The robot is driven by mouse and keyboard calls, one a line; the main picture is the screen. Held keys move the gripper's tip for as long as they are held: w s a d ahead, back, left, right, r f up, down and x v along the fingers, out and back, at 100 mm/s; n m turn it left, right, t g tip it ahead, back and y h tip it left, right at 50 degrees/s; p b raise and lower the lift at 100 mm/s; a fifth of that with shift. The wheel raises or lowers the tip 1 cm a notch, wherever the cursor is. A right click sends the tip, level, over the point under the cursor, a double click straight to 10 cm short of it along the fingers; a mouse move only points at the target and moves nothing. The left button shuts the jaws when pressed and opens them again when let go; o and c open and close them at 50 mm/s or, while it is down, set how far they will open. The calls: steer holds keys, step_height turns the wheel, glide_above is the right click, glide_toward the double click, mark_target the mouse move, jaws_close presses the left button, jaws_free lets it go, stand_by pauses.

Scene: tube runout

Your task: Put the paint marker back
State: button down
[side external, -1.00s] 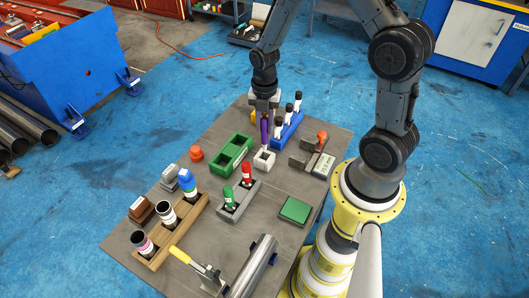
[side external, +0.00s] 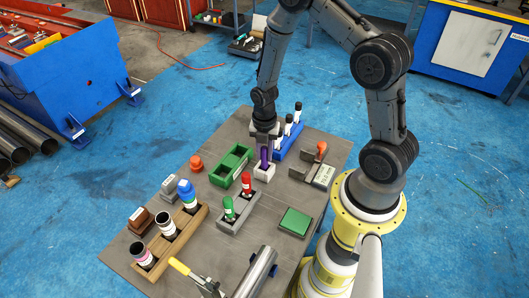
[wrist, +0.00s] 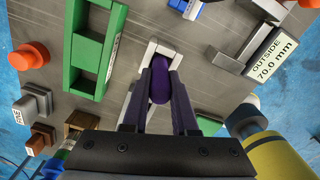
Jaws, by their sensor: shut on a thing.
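The purple paint marker (side external: 264,157) stands upright in my gripper (side external: 265,147), which is shut on it. The marker's lower end is at the small white holder (side external: 263,173); I cannot tell how deep it sits inside. In the wrist view the purple marker (wrist: 160,86) shows between the two fingers of my gripper (wrist: 159,95). The white holder (wrist: 150,48) frames its far end there. The fingers hide part of the marker and holder.
A green open tray (side external: 222,175) is close on the left. A blue rack (side external: 290,140) with white, black-capped markers stands behind right. A grey block (side external: 234,222) with red and green markers is in front. A grey fixture (side external: 304,170) lies right.

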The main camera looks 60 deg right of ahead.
steer(key=c, duration=0.7)
jaws_free()
steer(key=s+a+r+m+t, duration=0.1)
steer(key=s+a+r+m, duration=0.3)
steer(key=r, duration=0.9)
steer(key=s+a+r+m+t, duration=0.15)
steer(key=r+m, duration=0.35)
steer(key=r, duration=0.8)
steer(key=s+a+r+m+t, duration=0.3)
steer(key=s+r+m, duration=0.3)
steer(key=s+m, duration=0.4)
steer(key=a+m, duration=0.1)
steer(key=m, duration=0.1)
steer(key=shift+s+r+m, duration=0.15)
steer(key=shift+s+m, duration=0.15)
steer(key=shift+s, duration=0.05)
